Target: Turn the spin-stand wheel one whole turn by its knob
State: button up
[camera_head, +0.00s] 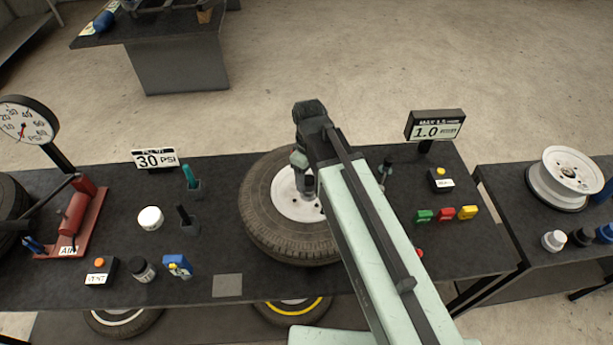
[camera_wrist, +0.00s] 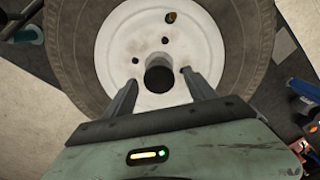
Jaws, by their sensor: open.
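The spin-stand wheel (camera_head: 262,222), a dark tyre on a white rim, lies flat on the black bench, partly behind my arm in the head view. In the wrist view its white rim (camera_wrist: 133,40) fills the top middle, with a dark round centre (camera_wrist: 160,75) and several small holes. A small brass-and-dark piece (camera_wrist: 170,17) shows on the rim near the top edge; I cannot tell whether it is the knob. My gripper (camera_wrist: 160,80) is open over the rim, its fingers on either side of the dark centre. In the head view my gripper (camera_head: 306,190) hangs over the rim and looks empty.
A display reading 1.0 (camera_head: 435,126) stands behind right. Green, red and yellow blocks (camera_head: 445,214) lie right of the wheel. A 30 PSI sign (camera_head: 154,159), a white round piece (camera_head: 150,218) and a red pump (camera_head: 76,220) are left. A white rim (camera_head: 570,175) sits on the right bench.

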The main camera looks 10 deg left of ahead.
notch_tip(320, 180, up, 7)
jog(key=p, duration=0.6)
jog(key=shift+f, duration=0.2)
